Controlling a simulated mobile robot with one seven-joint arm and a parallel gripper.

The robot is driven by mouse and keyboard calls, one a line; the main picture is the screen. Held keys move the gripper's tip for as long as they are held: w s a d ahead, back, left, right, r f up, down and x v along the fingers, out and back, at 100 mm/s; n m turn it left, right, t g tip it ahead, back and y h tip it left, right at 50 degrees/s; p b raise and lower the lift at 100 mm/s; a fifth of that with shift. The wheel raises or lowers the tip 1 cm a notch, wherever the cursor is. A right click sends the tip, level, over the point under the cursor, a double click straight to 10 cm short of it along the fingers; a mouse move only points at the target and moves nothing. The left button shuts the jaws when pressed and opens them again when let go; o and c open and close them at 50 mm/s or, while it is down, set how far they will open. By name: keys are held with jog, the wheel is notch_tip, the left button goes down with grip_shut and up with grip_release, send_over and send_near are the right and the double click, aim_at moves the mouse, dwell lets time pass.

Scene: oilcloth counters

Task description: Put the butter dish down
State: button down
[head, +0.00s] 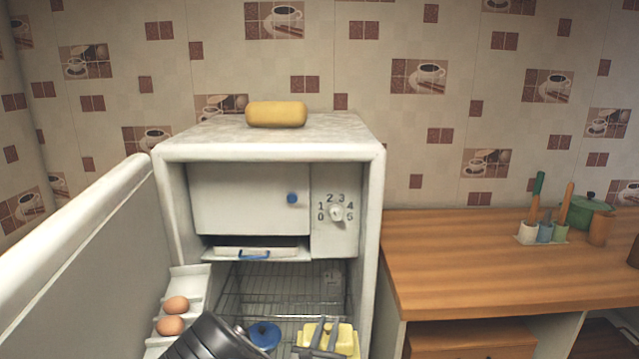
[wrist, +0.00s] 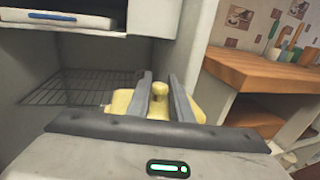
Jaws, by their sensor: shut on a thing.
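The yellow butter dish (head: 346,341) is at the bottom of the head view, at the front of the open fridge. My gripper (head: 322,335) is shut on it. In the wrist view the two dark fingers of my gripper (wrist: 160,82) stand on either side of the dish's round knob, and the yellow butter dish (wrist: 122,101) spreads out beneath them. The wire shelf (wrist: 75,86) lies behind and to the left of the dish. I cannot tell whether the dish touches a shelf.
The fridge (head: 373,200) has its door (head: 75,235) open at left, with two eggs (head: 174,316) in its rack. A blue-lidded pot (head: 264,334) stands inside, left of the dish. A yellow loaf-like object (head: 276,114) lies on top. The wooden counter (head: 470,265) at right has broad free room.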

jog(key=s+d+r+m+g+h+p, duration=0.1)
jog(key=s+d+r+h+p, duration=0.1)
jog(key=s+d+r, duration=0.4)
jog(key=s+d+r+m+h+p, duration=0.2)
jog(key=s+d+r+p, duration=0.3)
jog(key=r, duration=0.6)
jog(key=shift+s+d+r+g+h, duration=0.4)
jog(key=shift+s+d, duration=0.1)
jog(key=shift+s, duration=0.75)
jog(key=shift+a, duration=0.1)
